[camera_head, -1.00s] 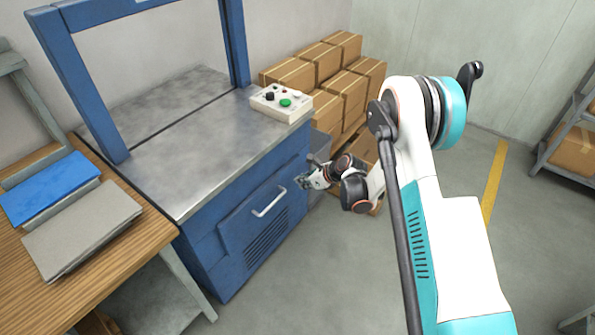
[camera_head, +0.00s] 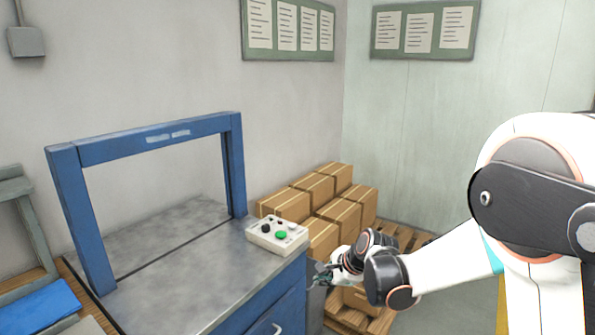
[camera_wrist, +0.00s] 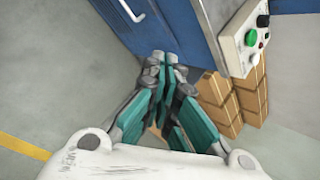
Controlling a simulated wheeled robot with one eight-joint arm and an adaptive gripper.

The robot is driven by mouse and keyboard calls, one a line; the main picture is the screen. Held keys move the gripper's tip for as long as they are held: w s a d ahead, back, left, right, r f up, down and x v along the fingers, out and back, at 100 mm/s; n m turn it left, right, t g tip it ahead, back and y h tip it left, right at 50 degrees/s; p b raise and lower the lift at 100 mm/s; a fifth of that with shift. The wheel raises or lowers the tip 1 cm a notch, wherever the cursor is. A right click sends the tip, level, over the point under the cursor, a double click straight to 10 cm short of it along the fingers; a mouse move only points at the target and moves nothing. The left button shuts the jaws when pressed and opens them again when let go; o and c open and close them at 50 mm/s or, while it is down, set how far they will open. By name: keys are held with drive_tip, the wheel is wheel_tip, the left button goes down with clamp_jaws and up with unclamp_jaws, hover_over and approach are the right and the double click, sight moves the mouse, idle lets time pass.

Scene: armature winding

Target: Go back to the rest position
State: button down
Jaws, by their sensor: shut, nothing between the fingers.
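My gripper (camera_head: 322,276) is at the right front edge of the blue machine (camera_head: 242,165), beside its metal top and in front of the stacked boxes. In the wrist view my gripper (camera_wrist: 166,62) has its teal fingers together with nothing between them. Below it there I see the machine's blue front with its handle and the grey floor. The arm reaches in from the right of the head view, bent at a large white and black joint.
A control box (camera_head: 277,234) with a green button sits on the machine's top right corner. Cardboard boxes (camera_head: 322,238) stand on a wooden pallet (camera_head: 412,236) behind. A wooden bench with a blue folder (camera_head: 42,308) is at left. Floor at right is clear.

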drive_tip(key=s+d+r+n+h, duration=0.1)
drive_tip(key=s+d+r+n, duration=0.25)
drive_tip(key=s+r, duration=0.3)
drive_tip(key=s+d+r+n+h, duration=0.1)
drive_tip(key=s+d+r+n, duration=0.3)
drive_tip(key=s, duration=0.4)
drive_tip(key=s+d+r+n+h, duration=0.1)
drive_tip(key=s+n, duration=0.3)
drive_tip(key=s, duration=0.5)
drive_tip(key=s+d+r+n+t+h, duration=0.1)
drive_tip(key=s+d+n, duration=0.3)
drive_tip(key=s, duration=0.5)
drive_tip(key=shift+r+n+h, duration=0.15)
drive_tip(key=shift+n+h, duration=0.25)
drive_tip(key=shift+n, duration=0.15)
